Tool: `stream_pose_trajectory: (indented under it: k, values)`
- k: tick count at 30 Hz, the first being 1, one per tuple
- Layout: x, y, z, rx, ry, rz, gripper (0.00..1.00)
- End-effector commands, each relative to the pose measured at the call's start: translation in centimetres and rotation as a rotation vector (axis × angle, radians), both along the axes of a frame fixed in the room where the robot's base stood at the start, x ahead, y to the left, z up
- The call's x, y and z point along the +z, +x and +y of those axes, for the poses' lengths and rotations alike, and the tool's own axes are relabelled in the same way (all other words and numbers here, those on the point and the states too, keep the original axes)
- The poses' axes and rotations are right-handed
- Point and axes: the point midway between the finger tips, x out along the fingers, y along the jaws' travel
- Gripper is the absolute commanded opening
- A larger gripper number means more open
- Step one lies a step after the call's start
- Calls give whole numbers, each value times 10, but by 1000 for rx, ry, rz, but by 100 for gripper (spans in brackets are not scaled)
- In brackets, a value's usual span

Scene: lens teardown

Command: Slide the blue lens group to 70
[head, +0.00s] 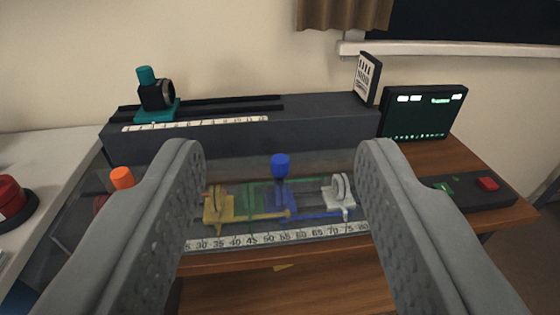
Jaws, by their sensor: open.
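The blue lens group (281,168) stands upright on the bench rail, with its blue knob on top. Its blue base reaches right along the rail. A number scale (275,239) runs along the front, marked from about 30 to 80. The blue knob stands above roughly 50 to 55, and 70 is further right, near the white lens holder. My gripper (280,165) is open, one finger on each side of the picture. The blue group shows between the fingers, beyond them, and nothing is held.
A yellow holder (218,205) stands left of the blue group and a white lens holder (341,192) right of it. An orange knob (122,178) is at far left. A dark block with a teal device (157,95) lies behind. A monitor (424,113) and a red button (487,184) are at right.

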Motion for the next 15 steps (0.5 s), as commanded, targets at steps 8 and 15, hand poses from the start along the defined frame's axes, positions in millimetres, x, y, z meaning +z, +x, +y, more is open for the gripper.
stream_pose_trajectory:
  k: [8, 15]
  values:
    - [0, 0, 0, 0, 0, 1, 49]
    - [4, 26, 0, -1, 9, 107, 49]
